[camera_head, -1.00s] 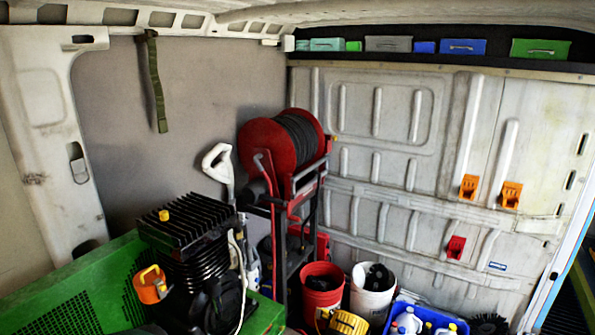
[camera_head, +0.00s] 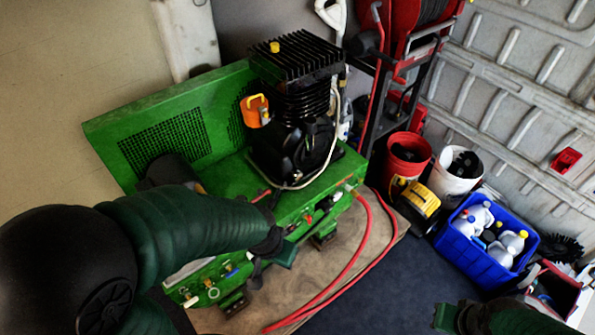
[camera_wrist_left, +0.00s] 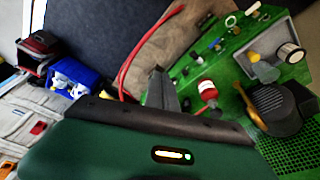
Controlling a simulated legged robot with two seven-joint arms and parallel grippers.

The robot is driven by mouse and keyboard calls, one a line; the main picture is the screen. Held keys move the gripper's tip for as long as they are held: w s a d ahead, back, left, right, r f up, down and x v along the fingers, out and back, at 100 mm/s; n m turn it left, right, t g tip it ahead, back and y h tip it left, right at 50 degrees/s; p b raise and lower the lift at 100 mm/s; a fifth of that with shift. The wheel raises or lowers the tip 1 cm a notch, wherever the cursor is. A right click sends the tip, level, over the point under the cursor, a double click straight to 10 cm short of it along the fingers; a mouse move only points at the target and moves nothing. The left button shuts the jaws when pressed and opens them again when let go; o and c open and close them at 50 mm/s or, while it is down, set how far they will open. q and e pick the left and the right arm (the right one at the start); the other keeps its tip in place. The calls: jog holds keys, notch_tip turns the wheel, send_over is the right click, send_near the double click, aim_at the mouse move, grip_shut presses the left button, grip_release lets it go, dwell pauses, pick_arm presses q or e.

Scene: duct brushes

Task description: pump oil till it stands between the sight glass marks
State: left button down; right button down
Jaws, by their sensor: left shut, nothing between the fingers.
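The green machine (camera_head: 215,125) carries a black finned compressor block (camera_head: 295,95) with a yellow cap (camera_head: 274,47) on top. An orange container (camera_head: 254,110) sits beside the block. My left gripper (camera_head: 284,254) is shut and empty at the machine's front edge, near small fittings; its fingers also show in the left wrist view (camera_wrist_left: 160,90). A red bottle-like part (camera_wrist_left: 207,90) is to their right there. I cannot make out the sight glass, its marks or the oil level. My right gripper (camera_head: 455,318) shows partly at the bottom edge; its jaw state is unclear.
A red hose (camera_head: 362,245) loops over the brown mat. A red bucket (camera_head: 407,158), a white bucket (camera_head: 455,178), a yellow-black item (camera_head: 418,202) and a blue crate (camera_head: 480,260) of bottles stand right. The dark floor between mat and crate is clear.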

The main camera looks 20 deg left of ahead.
pick_arm(q)
jog(key=w+a+r+n+p, duration=0.1)
jog(key=w+a+n, duration=0.3)
jog(key=w, duration=0.2)
jog(key=n+g+h+p, duration=0.15)
jog(key=n+p, duration=0.25)
jog(key=n, duration=1.2)
send_near(238, 198)
jog(key=shift+w+d+r+g, duration=0.15)
jog(key=shift+w+r+g, duration=0.05)
jog(key=shift+w+g, duration=0.25)
jog(key=shift+d, duration=0.1)
jog(key=shift+f+b, duration=0.25)
jog(key=shift+b, duration=0.05)
jog(key=f+b, duration=0.1)
jog(key=f, duration=0.1)
jog(key=f+b, duration=0.4)
jog(key=shift+d+f, duration=0.25)
jog(key=shift+f, duration=0.05)
jog(key=shift+r, duration=0.1)
